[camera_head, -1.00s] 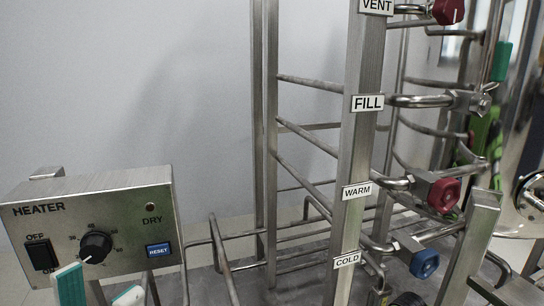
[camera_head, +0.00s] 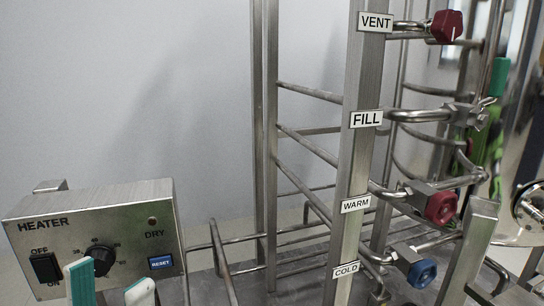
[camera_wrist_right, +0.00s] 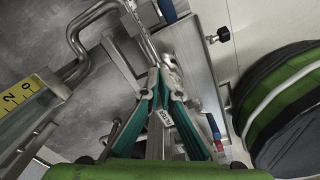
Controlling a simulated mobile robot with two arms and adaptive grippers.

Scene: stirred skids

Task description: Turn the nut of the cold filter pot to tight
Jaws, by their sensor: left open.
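I cannot make out the cold filter pot or its nut for certain in either view. A small white label reading FILTER (camera_wrist_right: 166,116) shows in the right wrist view, between the teal fingers of my right gripper (camera_wrist_right: 162,80). Those fingertips lie close together near metal pipework, and I cannot tell whether they hold anything. My left gripper (camera_head: 110,276) is open at the bottom left of the head view, its teal and white fingers apart in front of the heater box. A COLD label (camera_head: 346,269) marks the post beside a blue valve knob (camera_head: 422,273).
The heater box (camera_head: 90,235) has a dial, a switch and a blue RESET button. A steel post (camera_head: 349,160) and pipe frame fill the middle. Red knobs (camera_head: 441,208) and (camera_head: 446,25) stick out rightward. A green rounded object (camera_wrist_right: 295,110) fills the wrist view's right.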

